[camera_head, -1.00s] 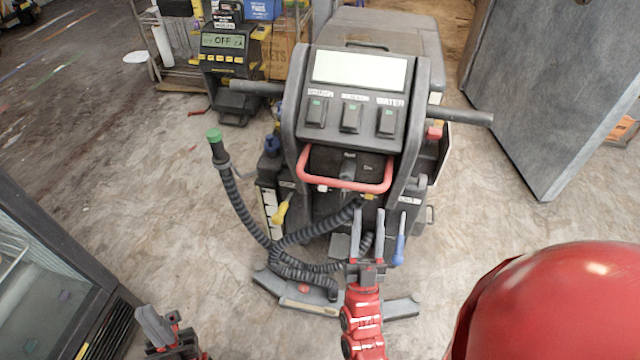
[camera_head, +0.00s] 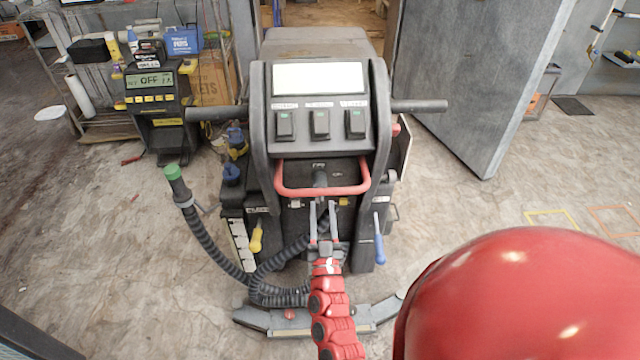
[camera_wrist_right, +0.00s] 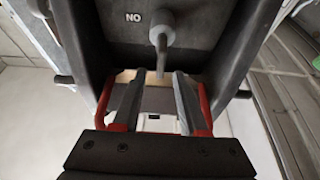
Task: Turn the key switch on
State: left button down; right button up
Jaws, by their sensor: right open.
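The key switch (camera_head: 320,180) is a small grey key on the dark recessed panel of the floor-cleaning machine (camera_head: 319,105), just behind the red loop handle (camera_head: 322,192). In the right wrist view the key (camera_wrist_right: 163,38) sticks out from its round base, beside a label that reads "NO" in that picture. My right gripper (camera_head: 323,205) is open and empty, just below the key and handle. In the wrist view its two fingers (camera_wrist_right: 156,78) point at the key, with its tip near the gap between them and no clear contact. My left gripper is out of view.
Black handlebars (camera_head: 420,106) stick out on both sides of the machine. A corrugated hose (camera_head: 215,245) with a green cap curves at its left. A charger (camera_head: 155,105) reading "OFF" stands behind left. A large grey door panel (camera_head: 480,80) stands behind right. Open floor lies right.

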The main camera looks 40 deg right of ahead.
aim_at(321, 185)
jog(key=x, duration=0.7)
jog(key=shift+w+d, duration=0.1)
jog(key=shift+w, duration=0.05)
grip_shut()
